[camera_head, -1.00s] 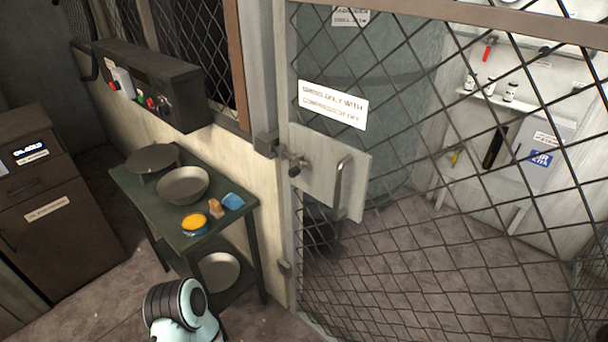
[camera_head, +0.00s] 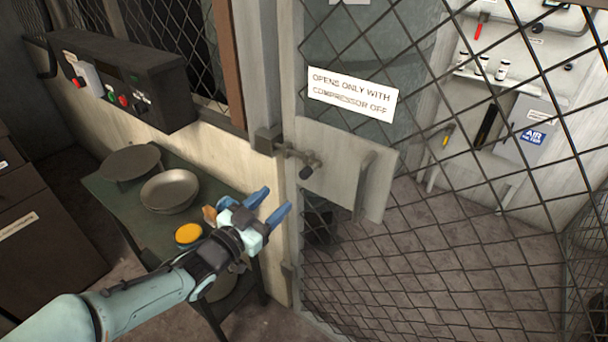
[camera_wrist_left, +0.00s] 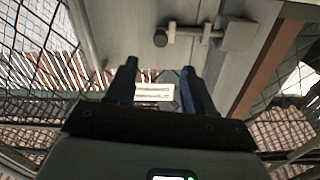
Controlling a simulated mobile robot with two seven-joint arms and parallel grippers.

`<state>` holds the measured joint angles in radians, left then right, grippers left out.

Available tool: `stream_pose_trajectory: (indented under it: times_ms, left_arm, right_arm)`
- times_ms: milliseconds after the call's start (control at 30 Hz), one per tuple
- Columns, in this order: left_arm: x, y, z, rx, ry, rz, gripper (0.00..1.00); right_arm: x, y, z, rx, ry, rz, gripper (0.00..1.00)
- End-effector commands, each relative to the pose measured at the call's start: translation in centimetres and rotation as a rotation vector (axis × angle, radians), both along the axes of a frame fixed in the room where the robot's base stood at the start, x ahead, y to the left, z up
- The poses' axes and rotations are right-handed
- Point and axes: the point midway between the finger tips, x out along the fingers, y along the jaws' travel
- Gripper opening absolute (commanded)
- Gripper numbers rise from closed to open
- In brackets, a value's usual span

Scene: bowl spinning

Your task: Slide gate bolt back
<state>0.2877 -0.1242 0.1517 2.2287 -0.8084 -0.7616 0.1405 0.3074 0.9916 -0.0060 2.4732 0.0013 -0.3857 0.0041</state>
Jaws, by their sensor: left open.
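The gate bolt (camera_head: 304,160) is a metal rod with a dark knob, mounted on a pale plate (camera_head: 340,170) on the mesh gate. Its left end reaches the dark block (camera_head: 267,140) on the gate post. My left gripper (camera_head: 278,200) is open and empty, below and a little left of the bolt, apart from it. In the left wrist view, the two blue fingers (camera_wrist_left: 159,80) point up toward the plate, and the bolt (camera_wrist_left: 190,32) shows above them to the right. My right gripper is in neither view.
A sign (camera_head: 352,95) on the gate reads "OPENS ONLY WITH COMPRESSOR OFF". A vertical handle (camera_head: 362,185) stands on the plate. A green table (camera_head: 155,222) with metal bowls (camera_head: 170,191) is left of the gate, under a control box (camera_head: 122,80).

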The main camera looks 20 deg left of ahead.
Motion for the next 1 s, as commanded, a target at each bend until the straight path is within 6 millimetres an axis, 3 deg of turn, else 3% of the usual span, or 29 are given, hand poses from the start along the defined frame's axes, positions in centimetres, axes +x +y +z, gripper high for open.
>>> stream_pose_trajectory:
  times_ms: [500,700,1000]
  left_arm:
    - [9.6,-3.5,0.0,-0.006,0.004,-0.001,0.53]
    - [11.2,-4.1,0.0,-0.005,0.005,0.0,0.53]
    - [11.5,-4.2,-0.1,-0.002,0.005,0.002,0.53]
  right_arm:
    - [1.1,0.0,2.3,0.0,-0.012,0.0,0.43]
    - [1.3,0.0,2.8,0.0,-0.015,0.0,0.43]
    - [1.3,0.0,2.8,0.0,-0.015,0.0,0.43]
